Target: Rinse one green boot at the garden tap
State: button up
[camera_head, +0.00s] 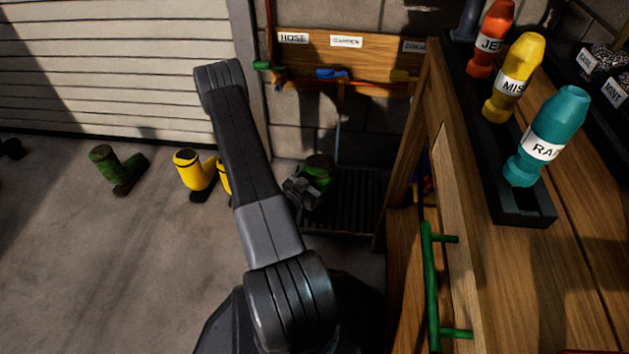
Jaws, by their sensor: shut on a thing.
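My gripper (308,188) is low over the dark slatted drain tray (355,205), shut on a green boot (319,167). The boot's upper part shows behind the jaws; its lower part is hidden. Another green boot (115,168) stands on the floor at the left. On the back wall, the tap labelled GARDEN has a blue handle (331,73). A thin pale vertical line (338,125), perhaps water, hangs below it, just right of the held boot. The HOSE tap has a green handle (262,66); a third tap has a yellow handle (402,76).
A yellow boot (192,168) and a second, partly hidden by my arm, stand left of the tray. A wooden cabinet with a green handle (430,285) closes off the right; labelled bottles (547,135) stand on it. The floor at left front is clear.

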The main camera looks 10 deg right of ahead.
aim_at(317, 187)
jog(key=shift+w+d+f+b, duration=0.15)
jog(key=shift+w+d+b, duration=0.1)
jog(key=shift+w+d, duration=0.25)
jog(key=shift+w+d+f+b, duration=0.2)
jog(key=shift+w+d, duration=0.1)
jog(key=shift+w, duration=0.25)
jog(key=shift+w+d+f+b, duration=0.1)
jog(key=shift+w+d+b, duration=0.1)
jog(key=shift+w+d, duration=0.25)
jog(key=shift+w+d+b, duration=0.2)
jog(key=shift+w, duration=0.35)
jog(key=shift+s+d, duration=0.4)
jog(key=shift+d, duration=0.1)
jog(key=shift+s+d+v, duration=0.2)
jog(key=shift+v, duration=1.1)
jog(key=shift+s+d+v, duration=0.2)
jog(key=shift+v, duration=1.1)
jog(key=shift+s+d+v, duration=0.15)
jog(key=shift+s+v, duration=0.1)
jog(key=shift+v, duration=1.05)
